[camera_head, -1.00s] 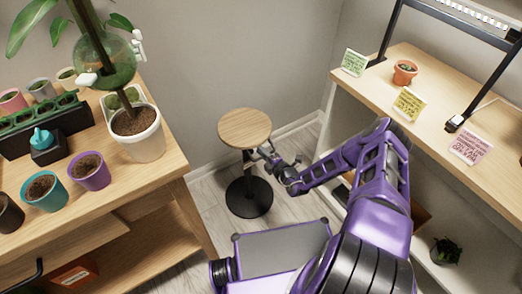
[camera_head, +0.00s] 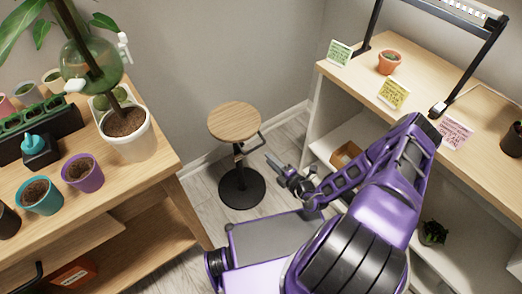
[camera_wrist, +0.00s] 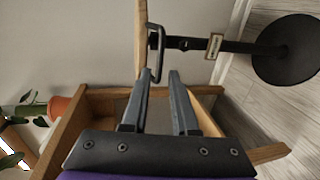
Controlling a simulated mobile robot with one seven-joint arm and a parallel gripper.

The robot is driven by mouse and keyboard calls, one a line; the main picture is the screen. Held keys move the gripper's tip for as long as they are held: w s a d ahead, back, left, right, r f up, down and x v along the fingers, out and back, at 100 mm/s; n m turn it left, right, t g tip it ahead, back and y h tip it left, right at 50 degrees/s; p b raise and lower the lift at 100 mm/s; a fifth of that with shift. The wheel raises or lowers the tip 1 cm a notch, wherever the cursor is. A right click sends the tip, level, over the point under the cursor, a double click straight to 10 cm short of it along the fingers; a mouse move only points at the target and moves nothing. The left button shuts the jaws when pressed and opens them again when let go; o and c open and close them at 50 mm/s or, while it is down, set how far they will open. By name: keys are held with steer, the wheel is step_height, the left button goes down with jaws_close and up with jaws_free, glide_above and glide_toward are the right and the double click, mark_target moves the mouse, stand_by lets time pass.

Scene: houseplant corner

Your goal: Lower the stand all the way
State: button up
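The stand has a round wooden top (camera_head: 234,121), a black column and a round black base (camera_head: 241,188) on the floor. In the wrist view it lies sideways, with its column (camera_wrist: 240,48) and base (camera_wrist: 288,50) at upper right. A black looped lever (camera_head: 255,144) sticks out under the top; it also shows in the wrist view (camera_wrist: 157,45), just ahead of my fingertips. In the wrist view my gripper (camera_wrist: 160,74) is open with nothing held.
A wooden table (camera_head: 165,165) with potted plants stands left of the stand. A shelf unit (camera_head: 345,85) with note cards and small pots stands right. Bare floor surrounds the base.

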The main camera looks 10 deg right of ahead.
steer(key=v, duration=0.4)
steer(key=shift+s+d, duration=0.1)
steer(key=shift+s, duration=0.1)
stand_by(0.3)
